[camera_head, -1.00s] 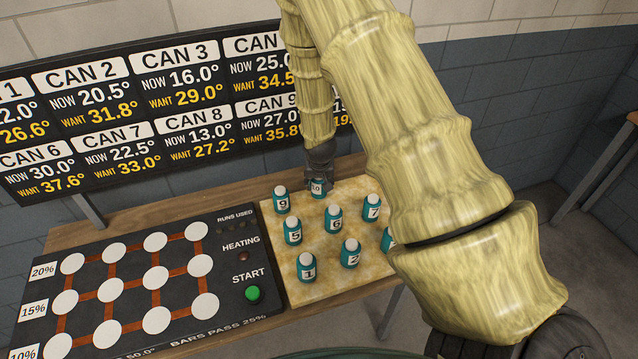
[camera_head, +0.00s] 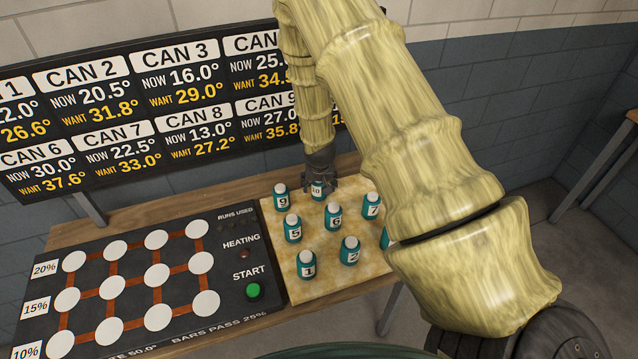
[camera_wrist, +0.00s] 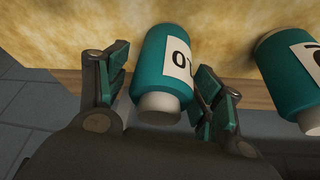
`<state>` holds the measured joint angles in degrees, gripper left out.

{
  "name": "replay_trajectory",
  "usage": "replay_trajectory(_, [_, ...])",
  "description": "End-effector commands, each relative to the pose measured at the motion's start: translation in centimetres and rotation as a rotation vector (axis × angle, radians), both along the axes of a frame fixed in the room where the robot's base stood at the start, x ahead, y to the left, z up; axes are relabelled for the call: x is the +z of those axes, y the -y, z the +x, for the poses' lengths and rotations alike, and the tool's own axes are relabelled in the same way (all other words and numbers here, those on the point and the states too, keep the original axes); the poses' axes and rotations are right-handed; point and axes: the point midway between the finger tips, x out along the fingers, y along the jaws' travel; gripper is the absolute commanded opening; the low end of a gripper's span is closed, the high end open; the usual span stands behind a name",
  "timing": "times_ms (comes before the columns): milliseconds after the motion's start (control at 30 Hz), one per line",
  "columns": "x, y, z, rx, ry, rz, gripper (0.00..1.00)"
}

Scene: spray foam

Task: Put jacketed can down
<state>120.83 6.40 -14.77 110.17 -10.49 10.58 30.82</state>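The teal jacketed can 10 (camera_head: 317,191), with a white cap, stands upright at the back of the yellowish foam board. In the wrist view can 10 (camera_wrist: 158,62) lies between the two fingers, with a gap visible at its left side. My gripper (camera_head: 321,186) is open around the can from above, its fingers spread to either side. The can's lower end appears to meet the foam surface (camera_wrist: 75,25). Part of the can is hidden by the fingers in the head view.
Can 9 (camera_head: 281,195) stands close to the left of can 10. Cans 5 (camera_head: 293,228), 6 (camera_head: 334,216) and 7 (camera_head: 371,206) stand nearer the front. A black heater panel (camera_head: 200,325) with white discs lies left, and a temperature board (camera_head: 150,110) stands behind.

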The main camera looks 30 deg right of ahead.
Motion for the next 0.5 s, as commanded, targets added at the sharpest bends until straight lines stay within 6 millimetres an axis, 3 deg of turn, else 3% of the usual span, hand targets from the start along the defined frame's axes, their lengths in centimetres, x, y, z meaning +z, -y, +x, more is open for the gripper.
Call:
replay_trajectory(300, [0.5, -0.1, -0.1, 0.000, 0.000, 0.000, 0.67])
replay_trajectory(500, [2.1, -0.4, -0.6, 0.000, 0.002, 0.000, 0.67])
